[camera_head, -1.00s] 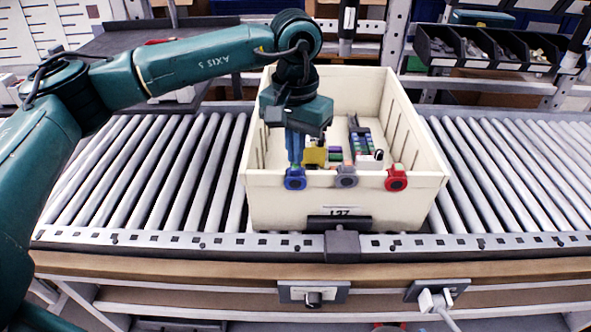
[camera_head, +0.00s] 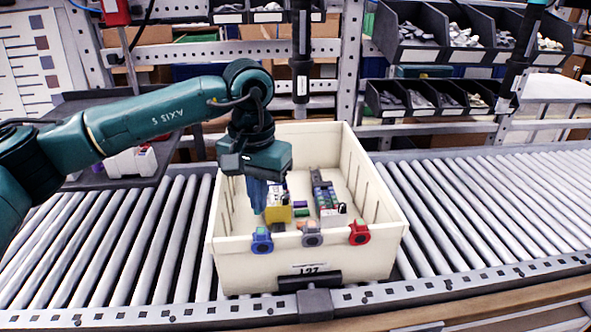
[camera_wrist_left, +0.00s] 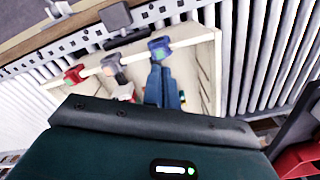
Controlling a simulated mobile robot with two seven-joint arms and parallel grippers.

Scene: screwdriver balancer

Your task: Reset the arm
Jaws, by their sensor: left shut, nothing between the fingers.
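My left arm comes in from the left in the head view, and its gripper (camera_head: 257,197) hangs down over the left part of a cream bin (camera_head: 345,262). The blue fingers are shut with nothing between them. In the left wrist view the fingers (camera_wrist_left: 163,88) lie in front of the bin's wall (camera_wrist_left: 205,60), near a blue round clip (camera_wrist_left: 159,48) on the rim. The blue clip (camera_head: 262,240), a grey clip (camera_head: 312,234) and a red clip (camera_head: 359,232) sit along the bin's front rim. My right gripper is not in view.
The bin stands on a roller conveyor (camera_head: 460,205) and holds several small items, including a yellow block (camera_head: 279,214). A rack with dark parts trays (camera_head: 408,35) stands behind. The rollers right of the bin are clear.

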